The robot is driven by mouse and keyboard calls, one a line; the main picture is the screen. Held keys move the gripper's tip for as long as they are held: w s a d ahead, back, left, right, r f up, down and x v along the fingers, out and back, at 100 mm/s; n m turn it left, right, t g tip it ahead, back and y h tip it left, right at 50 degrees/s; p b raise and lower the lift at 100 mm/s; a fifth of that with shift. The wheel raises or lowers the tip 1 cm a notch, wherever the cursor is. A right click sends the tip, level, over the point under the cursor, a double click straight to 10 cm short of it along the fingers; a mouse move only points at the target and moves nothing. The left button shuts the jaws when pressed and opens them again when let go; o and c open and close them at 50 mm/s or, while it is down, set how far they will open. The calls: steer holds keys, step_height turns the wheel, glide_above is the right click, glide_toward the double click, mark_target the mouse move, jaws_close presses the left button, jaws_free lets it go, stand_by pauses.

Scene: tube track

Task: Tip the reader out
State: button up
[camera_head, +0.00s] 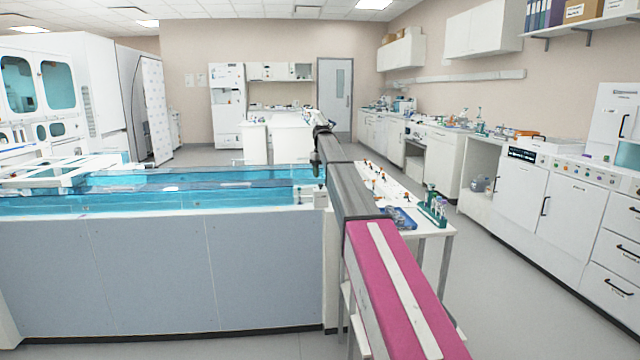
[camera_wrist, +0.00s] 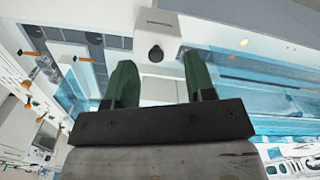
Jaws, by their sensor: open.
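My gripper (camera_wrist: 158,82) is open in the wrist view, with its two green fingers apart and nothing between them. Beyond the fingertips is a white box (camera_wrist: 140,22) with a small dark label and a round black knob (camera_wrist: 156,53). It may be the reader, but I cannot tell for sure. The box stands beside the clear blue track (camera_wrist: 240,70). In the head view the blue track (camera_head: 150,200) runs along the top of a grey-panelled bench. My arm reaches past its right end, and I cannot make out the fingers there.
A white table (camera_head: 425,226) right of my arm holds a green tube rack (camera_head: 432,207), a blue tray (camera_head: 399,218) and several small orange-topped items. White cabinets (camera_head: 520,190) line the right wall. The floor (camera_head: 500,300) between table and cabinets is clear.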

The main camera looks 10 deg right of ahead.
mark_target(321, 185)
steer(key=w+r, duration=0.4)
steer(key=r, duration=0.1)
steer(key=f, duration=1.1)
steer(key=shift+s, duration=0.3)
steer(key=shift+s+r, duration=0.1)
jaws_close()
